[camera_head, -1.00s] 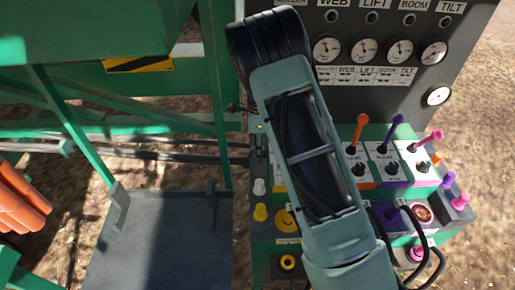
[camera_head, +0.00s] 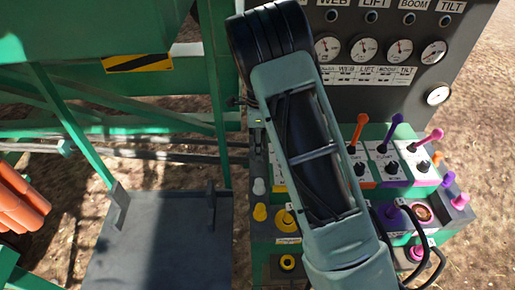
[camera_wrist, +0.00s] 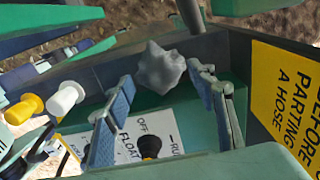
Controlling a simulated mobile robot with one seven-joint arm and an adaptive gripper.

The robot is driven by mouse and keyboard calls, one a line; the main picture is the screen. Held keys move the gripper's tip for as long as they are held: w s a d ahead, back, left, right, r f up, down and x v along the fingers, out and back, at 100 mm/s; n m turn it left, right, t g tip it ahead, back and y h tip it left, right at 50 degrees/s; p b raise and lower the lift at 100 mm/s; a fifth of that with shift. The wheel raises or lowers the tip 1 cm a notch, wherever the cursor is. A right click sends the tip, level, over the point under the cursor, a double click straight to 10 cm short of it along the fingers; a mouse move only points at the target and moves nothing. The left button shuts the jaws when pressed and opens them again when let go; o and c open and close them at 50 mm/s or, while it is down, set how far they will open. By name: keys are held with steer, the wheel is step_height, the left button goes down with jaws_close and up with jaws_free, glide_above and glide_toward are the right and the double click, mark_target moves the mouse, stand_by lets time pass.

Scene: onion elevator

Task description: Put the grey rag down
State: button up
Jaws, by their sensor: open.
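The grey rag (camera_wrist: 161,68) is a small crumpled lump in the wrist view. It sits against the dark wall at the far end of the green control box (camera_wrist: 181,101). My gripper (camera_wrist: 163,80) is open, with one blue-padded finger to each side of the rag. A gap shows between the rag and each finger; I cannot tell exactly how the rag lies against the surface under it. In the head view my arm covers this spot, and neither the rag nor the gripper shows there.
A switch panel (camera_wrist: 133,140) with a black knob lies just below the fingers. White (camera_wrist: 66,97) and yellow (camera_wrist: 24,108) knobs stand to the left. A yellow warning sign (camera_wrist: 285,95) is at right. In the head view, coloured levers (camera_head: 390,132) stand right of my arm; a dark platform (camera_head: 165,245) is left.

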step_height(320, 180, up, 10)
steer(key=shift+b, duration=0.4)
steer(key=shift+r, duration=0.1)
